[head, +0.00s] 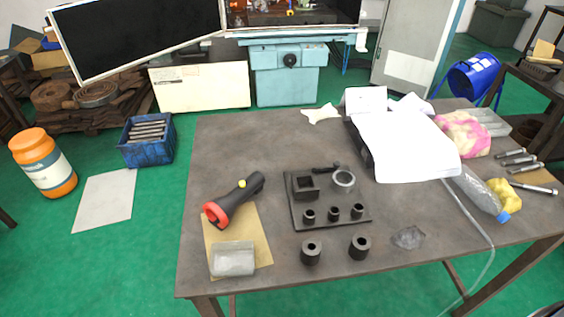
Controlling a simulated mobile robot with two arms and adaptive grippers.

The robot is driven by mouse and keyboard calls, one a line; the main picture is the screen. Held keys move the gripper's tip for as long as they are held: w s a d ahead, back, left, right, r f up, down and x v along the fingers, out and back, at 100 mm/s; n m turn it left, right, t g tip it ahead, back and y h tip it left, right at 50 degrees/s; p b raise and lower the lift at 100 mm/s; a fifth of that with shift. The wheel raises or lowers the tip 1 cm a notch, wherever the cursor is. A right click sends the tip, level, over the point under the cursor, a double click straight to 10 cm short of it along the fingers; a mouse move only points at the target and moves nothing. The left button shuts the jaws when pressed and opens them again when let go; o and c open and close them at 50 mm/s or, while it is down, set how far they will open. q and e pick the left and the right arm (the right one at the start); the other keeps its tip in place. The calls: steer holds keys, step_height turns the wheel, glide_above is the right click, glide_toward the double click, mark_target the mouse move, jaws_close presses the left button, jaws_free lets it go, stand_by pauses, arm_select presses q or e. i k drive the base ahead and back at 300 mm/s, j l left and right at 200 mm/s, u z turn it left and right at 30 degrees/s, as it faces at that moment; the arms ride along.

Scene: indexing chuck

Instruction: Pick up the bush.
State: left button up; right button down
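Several dark, hollow cylindrical pieces that look like bushes are on the grey table (240,145) in the head view. Two larger ones, a left one (311,257) and a right one (359,251), stand upright near the front edge. Three smaller ones (333,213) stand in a row on a dark square plate (296,222). A lighter ring (343,178) and a dark square block (304,187) are at the plate's back. I cannot tell which piece is the task's bush. Neither of my grippers is in view.
A crumpled clear piece (409,237) lies to the right. Papers (405,145), a bottle (478,191) and metal tools (519,163) crowd the right side. The back left is bare.

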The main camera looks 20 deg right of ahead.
mark_target(311, 249)
steer(key=z, duration=0.8)
